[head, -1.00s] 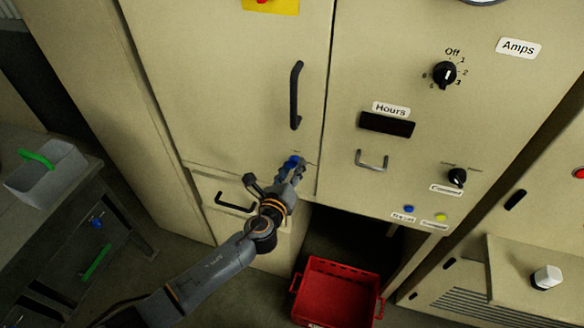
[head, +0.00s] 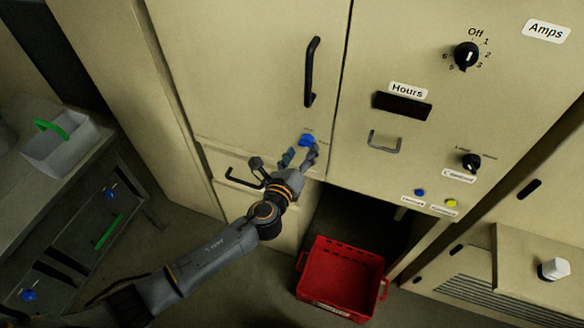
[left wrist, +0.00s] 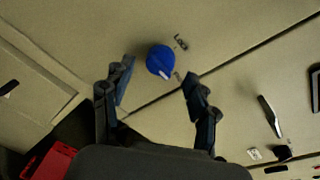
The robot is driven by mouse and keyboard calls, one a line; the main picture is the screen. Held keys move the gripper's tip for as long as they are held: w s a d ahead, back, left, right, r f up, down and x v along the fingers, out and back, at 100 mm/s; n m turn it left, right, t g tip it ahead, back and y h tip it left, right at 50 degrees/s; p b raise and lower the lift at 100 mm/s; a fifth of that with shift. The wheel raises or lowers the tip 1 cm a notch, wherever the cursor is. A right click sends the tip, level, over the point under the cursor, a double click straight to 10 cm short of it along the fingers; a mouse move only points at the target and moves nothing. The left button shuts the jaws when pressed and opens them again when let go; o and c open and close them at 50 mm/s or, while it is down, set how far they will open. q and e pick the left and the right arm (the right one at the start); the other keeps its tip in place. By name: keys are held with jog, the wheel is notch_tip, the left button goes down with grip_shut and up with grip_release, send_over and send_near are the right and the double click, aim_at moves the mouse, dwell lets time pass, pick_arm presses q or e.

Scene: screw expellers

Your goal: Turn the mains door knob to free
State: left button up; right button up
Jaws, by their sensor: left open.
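The mains door knob (head: 306,140) is a blue knob low on the tall beige cabinet door, below the black vertical handle. In the left wrist view the blue knob (left wrist: 160,61) shows a white pointer mark aimed down and to the right, with small lettering beside it. My left gripper (head: 301,156) is open just below the knob. In the left wrist view its two fingers (left wrist: 157,82) stand apart on either side, with the knob beyond the tips and nothing between them. Whether a fingertip touches the knob cannot be told. My right gripper is not in view.
A black vertical handle (head: 312,72) sticks out above the knob. A lower drawer handle (head: 243,179) is left of my gripper. A red crate (head: 341,278) stands on the floor below. A panel with a dial (head: 466,56) is to the right.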

pick_arm(q)
jog(key=v, duration=0.9)
jog(key=shift+s, duration=0.15)
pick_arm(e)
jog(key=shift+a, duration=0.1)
